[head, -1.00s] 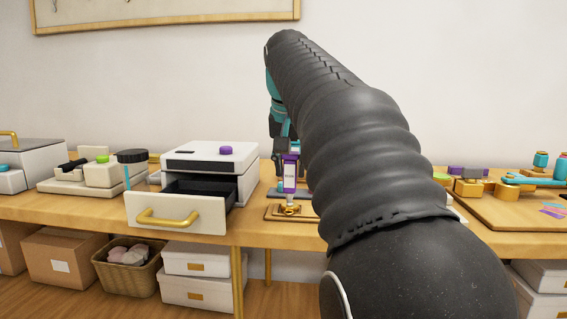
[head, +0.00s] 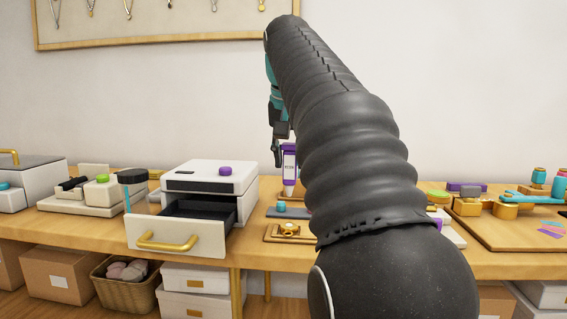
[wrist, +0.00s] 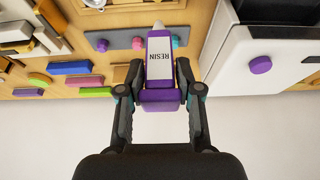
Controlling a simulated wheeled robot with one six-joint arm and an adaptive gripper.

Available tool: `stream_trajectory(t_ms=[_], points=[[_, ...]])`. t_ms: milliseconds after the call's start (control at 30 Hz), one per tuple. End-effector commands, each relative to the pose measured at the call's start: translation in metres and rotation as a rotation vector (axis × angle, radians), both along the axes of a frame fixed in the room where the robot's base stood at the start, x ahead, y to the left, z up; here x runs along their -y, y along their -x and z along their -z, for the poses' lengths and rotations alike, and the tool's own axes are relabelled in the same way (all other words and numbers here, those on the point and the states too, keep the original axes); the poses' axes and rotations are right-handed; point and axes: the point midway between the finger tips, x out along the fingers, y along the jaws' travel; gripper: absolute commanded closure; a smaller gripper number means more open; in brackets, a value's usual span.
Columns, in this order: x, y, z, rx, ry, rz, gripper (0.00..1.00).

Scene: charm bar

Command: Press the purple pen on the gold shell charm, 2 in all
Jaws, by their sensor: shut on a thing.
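The purple pen (head: 290,165) has a white label and a pale nozzle. In the head view it is upright with its nozzle down, in the air above the work area. In the wrist view the purple pen (wrist: 160,60) shows the word RESIN on its label. My gripper (wrist: 160,88) is shut on its purple end; in the head view my gripper (head: 280,145) is partly hidden by my arm. The gold shell charm (head: 290,228) lies on a small wooden tray (head: 271,237), below the pen and clear of its nozzle.
At left stands a white machine (head: 210,178) with a purple button and an open drawer (head: 170,237). A larger wooden tray (head: 500,233) with parts is at right.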

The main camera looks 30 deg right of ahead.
Motion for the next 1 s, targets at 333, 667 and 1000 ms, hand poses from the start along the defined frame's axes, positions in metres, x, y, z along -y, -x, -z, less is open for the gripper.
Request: stream_trajectory(t_ms=[333,667,1000], points=[[-0.003,0.001,-0.004,0.002,0.002,0.0,0.73],[-0.005,0.003,-0.003,0.003,0.005,0.0,1.0],[-0.006,0.004,0.02,0.004,0.007,0.0,1.0]])
